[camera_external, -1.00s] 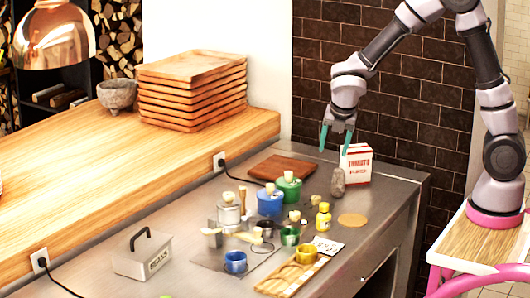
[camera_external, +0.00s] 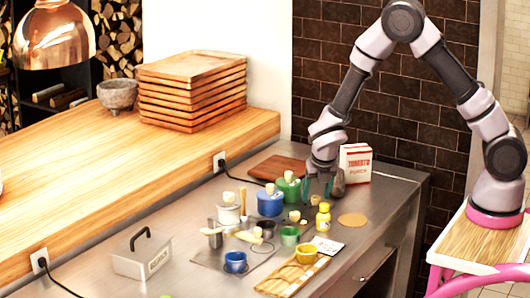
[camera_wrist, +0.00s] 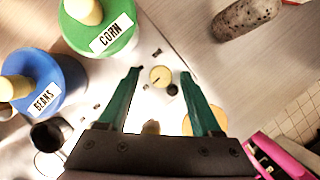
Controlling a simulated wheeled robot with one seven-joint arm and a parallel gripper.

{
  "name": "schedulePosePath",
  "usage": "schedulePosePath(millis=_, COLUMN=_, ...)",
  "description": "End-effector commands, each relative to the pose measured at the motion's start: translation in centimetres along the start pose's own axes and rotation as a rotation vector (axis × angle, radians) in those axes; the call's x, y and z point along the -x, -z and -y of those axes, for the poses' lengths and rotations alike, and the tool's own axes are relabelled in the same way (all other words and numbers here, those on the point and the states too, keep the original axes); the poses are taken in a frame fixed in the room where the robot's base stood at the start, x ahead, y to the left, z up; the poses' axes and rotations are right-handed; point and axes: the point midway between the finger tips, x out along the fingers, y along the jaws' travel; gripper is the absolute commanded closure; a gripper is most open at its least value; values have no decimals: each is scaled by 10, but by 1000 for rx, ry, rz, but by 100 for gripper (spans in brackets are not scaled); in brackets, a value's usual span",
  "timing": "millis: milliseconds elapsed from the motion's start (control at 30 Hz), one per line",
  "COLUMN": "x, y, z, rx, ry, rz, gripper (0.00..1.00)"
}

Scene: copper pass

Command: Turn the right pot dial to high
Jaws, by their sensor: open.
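The right pot is green with a cream knob (camera_external: 289,188); the wrist view shows its CORN label (camera_wrist: 112,32). A small round cream dial (camera_wrist: 160,77) with a thin dark pointer line lies near it in the wrist view. Small dark marks sit around the dial, too small to read. My gripper (camera_wrist: 159,73) is open and empty, with one teal finger on each side of the dial. In the external view my gripper (camera_external: 317,192) is low over the counter, right of the green pot. I cannot tell whether the fingers touch the dial.
The blue BEANS pot (camera_external: 270,203) stands left of the green one. A grey stone-like object (camera_external: 338,184) and a tomato carton (camera_external: 355,163) stand right of my gripper. A yellow bottle (camera_external: 323,217) and a round tan mat (camera_external: 352,220) are in front.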

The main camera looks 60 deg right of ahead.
Motion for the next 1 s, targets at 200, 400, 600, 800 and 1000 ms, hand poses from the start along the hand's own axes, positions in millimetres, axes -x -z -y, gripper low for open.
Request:
schedulePosePath(millis=200, x=-7, y=0, z=0, rx=-1, ry=0, rz=0, gripper=34)
schedulePosePath(millis=400, x=-7, y=0, z=0, rx=-1, ry=0, rz=0, gripper=46)
schedulePosePath(millis=600, x=-7, y=0, z=0, rx=-1, ry=-1, rz=0, gripper=100)
schedulePosePath(millis=800, x=-7, y=0, z=-1, rx=-11, ry=2, rz=0, gripper=100)
schedulePosePath(millis=1000, x=-7, y=0, z=-2, rx=-73, ry=26, rz=0, gripper=100)
